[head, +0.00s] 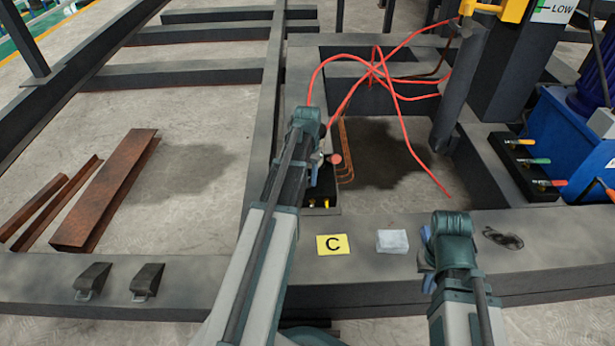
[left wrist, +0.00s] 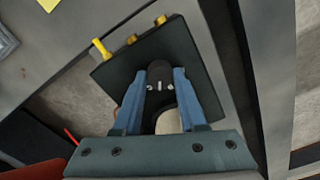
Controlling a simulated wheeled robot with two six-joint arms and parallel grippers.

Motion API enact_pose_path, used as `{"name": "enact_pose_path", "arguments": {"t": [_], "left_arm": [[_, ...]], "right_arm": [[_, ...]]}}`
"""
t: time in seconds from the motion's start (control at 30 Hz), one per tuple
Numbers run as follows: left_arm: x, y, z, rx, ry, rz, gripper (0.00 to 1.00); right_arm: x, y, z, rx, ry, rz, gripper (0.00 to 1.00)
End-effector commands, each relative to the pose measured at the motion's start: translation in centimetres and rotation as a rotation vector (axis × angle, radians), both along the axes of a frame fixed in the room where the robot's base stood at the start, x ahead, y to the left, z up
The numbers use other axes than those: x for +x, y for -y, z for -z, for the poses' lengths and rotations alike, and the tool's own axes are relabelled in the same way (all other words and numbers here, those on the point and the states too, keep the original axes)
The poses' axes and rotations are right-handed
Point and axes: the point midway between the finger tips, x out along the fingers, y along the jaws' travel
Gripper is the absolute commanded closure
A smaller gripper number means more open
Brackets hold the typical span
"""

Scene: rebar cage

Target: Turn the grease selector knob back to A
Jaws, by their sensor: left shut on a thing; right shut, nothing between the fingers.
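The grease selector knob (left wrist: 160,72) is a dark, rounded knob on a black plate (left wrist: 195,45) with brass fittings and one yellow fitting along its edge, in the left wrist view. My left gripper (left wrist: 163,90) is shut on the knob, a blue finger on each side. No letter marks on the plate can be made out. In the head view my left arm hides the knob, and part of the black plate (head: 322,190) shows beside my left gripper (head: 315,165). My right gripper (head: 428,262) is shut and empty above the front beam.
Red hoses (head: 375,75) loop over the opening behind. A block with coloured fittings (head: 525,165) and a blue machine (head: 570,135) stand at right.

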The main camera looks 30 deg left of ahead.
Motion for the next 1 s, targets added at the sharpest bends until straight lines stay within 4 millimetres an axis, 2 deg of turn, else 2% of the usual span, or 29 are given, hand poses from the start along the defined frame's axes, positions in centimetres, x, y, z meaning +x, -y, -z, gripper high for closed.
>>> {"name": "enact_pose_path", "arguments": {"t": [0.6, 1.0], "left_arm": [[0.0, 0.0, 0.01, 0.0, 0.0, -0.579, 1.0], [-0.01, 0.0, 0.01, 0.0, 0.0, -0.859, 1.0]], "right_arm": [[0.0, 0.0, 0.01, 0.0, 0.0, 0.0, 1.0], [0.0, 0.0, 0.01, 0.0, 0.0, 0.0, 1.0]]}}
